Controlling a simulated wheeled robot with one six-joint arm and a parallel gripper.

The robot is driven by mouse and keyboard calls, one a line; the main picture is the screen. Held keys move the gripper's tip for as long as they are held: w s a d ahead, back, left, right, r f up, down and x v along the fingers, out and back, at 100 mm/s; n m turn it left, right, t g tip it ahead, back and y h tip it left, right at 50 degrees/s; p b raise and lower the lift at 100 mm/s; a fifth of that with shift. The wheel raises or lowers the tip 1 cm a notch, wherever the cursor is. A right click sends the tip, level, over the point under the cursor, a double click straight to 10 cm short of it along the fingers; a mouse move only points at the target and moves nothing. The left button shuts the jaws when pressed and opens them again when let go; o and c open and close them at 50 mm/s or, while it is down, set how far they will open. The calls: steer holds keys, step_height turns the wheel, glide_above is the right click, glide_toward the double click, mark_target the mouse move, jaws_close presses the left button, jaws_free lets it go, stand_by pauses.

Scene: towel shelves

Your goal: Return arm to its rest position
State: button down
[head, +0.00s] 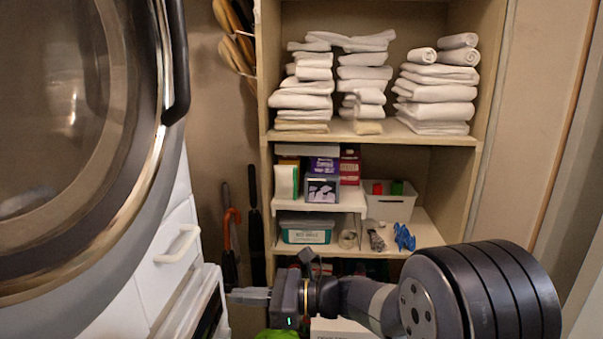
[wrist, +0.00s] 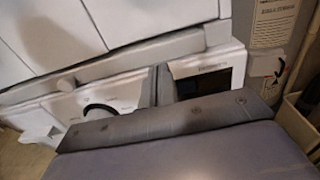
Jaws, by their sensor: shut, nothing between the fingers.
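My arm crosses the lower right of the head view, bent and reaching left in front of the shelf unit. My gripper (head: 248,296) points left, beside the white appliance front, and its fingers look closed with nothing between them. In the wrist view the gripper's dark body fills the bottom, with the two fingers (wrist: 164,85) close together in the middle. Whether the fingers touch the appliance cannot be told.
A wooden shelf unit (head: 268,80) holds stacks of white towels (head: 437,98) above boxes and small items. A round appliance door (head: 150,170) hangs open at the left. A white handle (head: 178,243) is below it. Umbrellas (head: 232,225) stand left of the shelves.

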steer(key=f+y+b, duration=0.1)
steer(key=b, duration=0.1)
steer(key=f+b, duration=0.1)
steer(key=b, duration=0.1)
steer(key=f+y+b, duration=0.1)
steer(key=b, duration=0.2)
steer(key=shift+a+f+y, duration=0.3)
steer(key=shift+d+t, duration=0.1)
steer(key=shift+t, duration=0.2)
